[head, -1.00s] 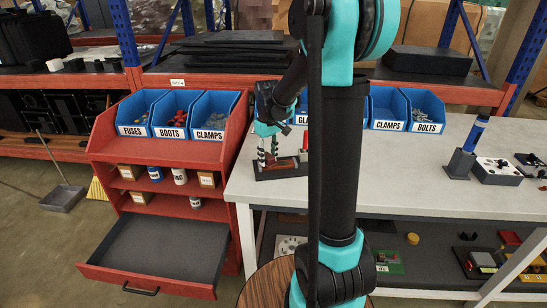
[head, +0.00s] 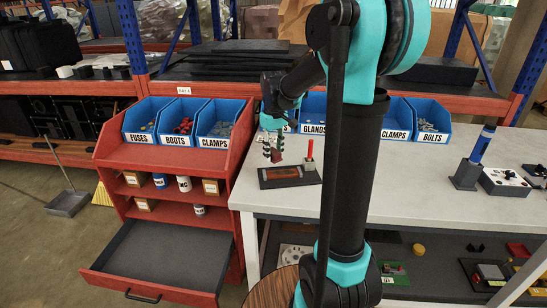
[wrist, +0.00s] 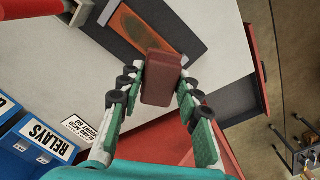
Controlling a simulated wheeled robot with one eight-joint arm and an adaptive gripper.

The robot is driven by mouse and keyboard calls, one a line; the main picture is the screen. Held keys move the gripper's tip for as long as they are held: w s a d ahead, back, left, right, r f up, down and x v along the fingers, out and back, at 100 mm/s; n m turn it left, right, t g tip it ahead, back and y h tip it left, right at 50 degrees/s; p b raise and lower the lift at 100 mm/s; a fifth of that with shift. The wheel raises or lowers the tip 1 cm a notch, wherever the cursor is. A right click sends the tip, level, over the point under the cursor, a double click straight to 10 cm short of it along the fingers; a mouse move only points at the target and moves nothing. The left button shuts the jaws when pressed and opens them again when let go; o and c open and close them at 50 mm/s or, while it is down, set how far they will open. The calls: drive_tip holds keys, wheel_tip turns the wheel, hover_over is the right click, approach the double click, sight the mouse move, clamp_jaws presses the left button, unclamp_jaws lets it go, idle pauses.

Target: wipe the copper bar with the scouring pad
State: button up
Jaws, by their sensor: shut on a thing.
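My gripper (head: 273,155) is shut on the scouring pad (wrist: 160,77), a dark red-brown block gripped between the green-backed fingers. The pad (head: 277,157) also shows in the head view, just above the far left part of the dark base plate. The copper bar (head: 284,173) lies flat on that plate (head: 268,182) near the bench's left edge. In the wrist view the bar (wrist: 146,38) is orange with a darker, greenish patch, and the pad overlaps its near end. The pad looks apart from the bar, but the exact gap is unclear.
A small red upright handle (head: 310,149) on a grey block stands at the plate's right. Blue bins (head: 313,112) line the bench's back. A red cabinet (head: 160,215) with an open drawer stands left. The bench (head: 410,185) right of my arm is largely clear.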

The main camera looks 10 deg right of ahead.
sight(274, 151)
drive_tip(key=shift+r, duration=0.2)
drive_tip(key=shift+r, duration=1.4)
